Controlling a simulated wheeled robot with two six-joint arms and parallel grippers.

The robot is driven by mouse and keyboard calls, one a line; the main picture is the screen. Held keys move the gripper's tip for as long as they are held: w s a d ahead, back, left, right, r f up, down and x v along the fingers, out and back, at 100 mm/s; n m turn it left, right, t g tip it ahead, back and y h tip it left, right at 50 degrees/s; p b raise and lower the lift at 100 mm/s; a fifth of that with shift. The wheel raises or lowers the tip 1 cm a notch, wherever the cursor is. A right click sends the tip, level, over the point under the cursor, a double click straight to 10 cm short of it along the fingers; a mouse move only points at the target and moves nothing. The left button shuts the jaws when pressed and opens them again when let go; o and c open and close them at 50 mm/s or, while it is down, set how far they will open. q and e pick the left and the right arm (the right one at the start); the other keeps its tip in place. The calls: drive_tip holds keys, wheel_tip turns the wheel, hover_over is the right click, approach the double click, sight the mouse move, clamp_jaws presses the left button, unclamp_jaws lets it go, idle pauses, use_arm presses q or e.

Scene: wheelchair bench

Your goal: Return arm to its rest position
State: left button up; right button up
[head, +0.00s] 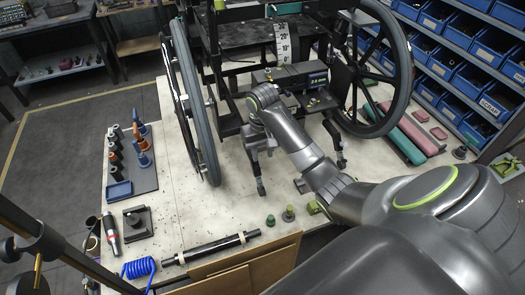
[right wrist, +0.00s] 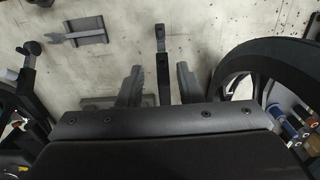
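My right arm (head: 330,180) reaches in from the right over the bench to the front of the wheelchair (head: 290,75). My right gripper (head: 262,150) points down beside the wheelchair's frame. In the right wrist view, the two grey fingers of the right gripper (right wrist: 159,88) stand apart. A dark upright bracket (right wrist: 163,60) shows between them in the picture; I cannot tell its depth, and no grip on it shows. The wheelchair's wheel (right wrist: 265,85) is at the right of that view. My left gripper is not in view.
The pale bench top (head: 190,215) has free room in front of the wheelchair. A black rod (head: 210,248), a blue coiled hose (head: 138,268) and a tool board (head: 130,165) lie on it. Green and pink pads (head: 405,140) lie right, before shelves of blue bins (head: 470,80).

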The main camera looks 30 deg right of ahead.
idle(0.4)
drive_tip(key=s+a+f, duration=0.1)
drive_tip(key=s+f, duration=0.4)
drive_tip(key=s, duration=0.2)
drive_tip(key=s+n+t+h, duration=0.2)
drive_tip(key=s+t, duration=0.2)
drive_tip(key=s, duration=1.8)
wheel_tip(320, 180, down, 31)
drive_tip(key=g+b, duration=0.2)
drive_tip(key=b, duration=0.5)
drive_tip(key=s+f+b, duration=0.3)
drive_tip(key=s+f, duration=0.4)
drive_tip(key=f, duration=0.4)
drive_tip(key=s+f+y+b, duration=0.1)
drive_tip(key=s+f+b, duration=0.2)
drive_tip(key=s+f, duration=0.5)
wheel_tip(320, 180, down, 3)
drive_tip(key=shift+a+r+g+b, duration=0.1)
drive_tip(key=shift+a+g+b, duration=0.25)
drive_tip(key=shift+g, duration=0.05)
